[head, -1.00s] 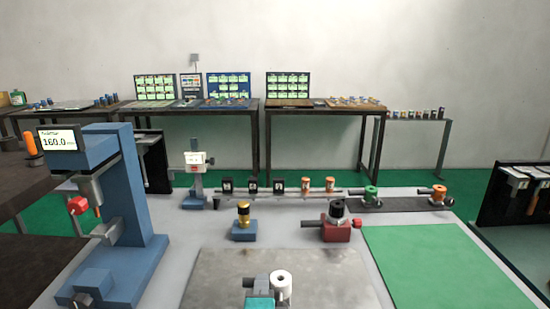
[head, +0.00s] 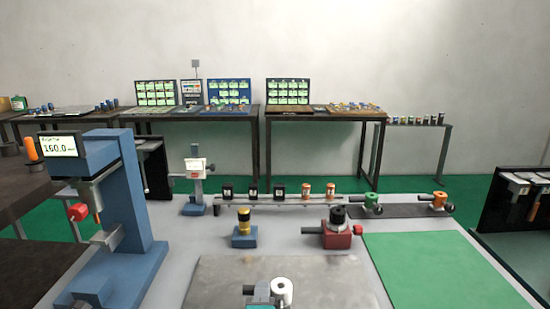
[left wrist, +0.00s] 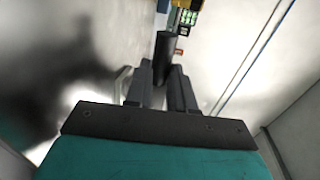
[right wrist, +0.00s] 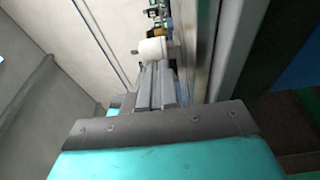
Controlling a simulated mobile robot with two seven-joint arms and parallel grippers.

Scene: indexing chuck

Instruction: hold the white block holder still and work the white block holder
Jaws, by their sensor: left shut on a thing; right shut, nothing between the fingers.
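The white block holder (head: 283,287) stands at the bottom edge of the head view, over the grey plate. Its round white top has a hole, and its lower part is cut off by the frame. In the left wrist view my left gripper (left wrist: 164,85) is shut on a dark round bar, which looks like the holder's handle. In the right wrist view my right gripper (right wrist: 154,70) is shut and empty. Its tips are close to the white block holder (right wrist: 152,48); whether they touch it I cannot tell.
A grey metal plate (head: 226,275) lies at the front of the table, with a green mat (head: 430,265) to its right. A red-based holder (head: 338,240) and a blue-based holder (head: 245,238) stand behind the plate. A blue press (head: 140,210) with a screen stands at left.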

